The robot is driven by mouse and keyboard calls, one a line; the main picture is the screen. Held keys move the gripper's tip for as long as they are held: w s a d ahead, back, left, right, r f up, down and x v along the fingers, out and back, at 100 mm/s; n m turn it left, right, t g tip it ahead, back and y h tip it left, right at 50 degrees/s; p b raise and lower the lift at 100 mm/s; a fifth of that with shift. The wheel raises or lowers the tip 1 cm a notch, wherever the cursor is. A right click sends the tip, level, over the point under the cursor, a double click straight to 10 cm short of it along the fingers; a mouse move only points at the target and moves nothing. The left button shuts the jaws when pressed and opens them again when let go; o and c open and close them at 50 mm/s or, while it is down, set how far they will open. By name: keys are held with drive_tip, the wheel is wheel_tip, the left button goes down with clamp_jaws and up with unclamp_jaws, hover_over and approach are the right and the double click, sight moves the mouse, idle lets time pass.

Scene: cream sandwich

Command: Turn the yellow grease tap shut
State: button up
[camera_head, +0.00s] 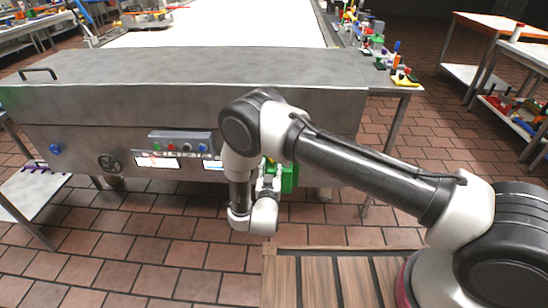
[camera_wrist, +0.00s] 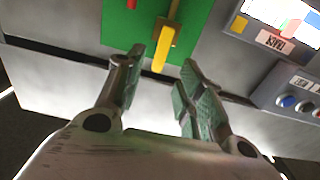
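The yellow grease tap (camera_wrist: 162,50) shows in the wrist view as a yellow lever on a green panel (camera_wrist: 112,30), upper middle. The lever hangs down the picture, its lower end just beyond the space between my fingertips. My gripper (camera_wrist: 163,68) is open, with green-padded fingers apart and nothing between them.
The steel machine (camera_head: 60,105) spans the middle, with a row of buttons (camera_head: 180,145) and a handwheel (camera_head: 109,162) left of my arm. A small red part (camera_wrist: 131,4) shows beside the tap. A wooden slatted platform (camera_head: 335,280) lies below. Tiled floor is open at front left.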

drive_tip(key=w, duration=0.7)
drive_tip(key=shift+s+d, duration=0.1)
clamp_jaws()
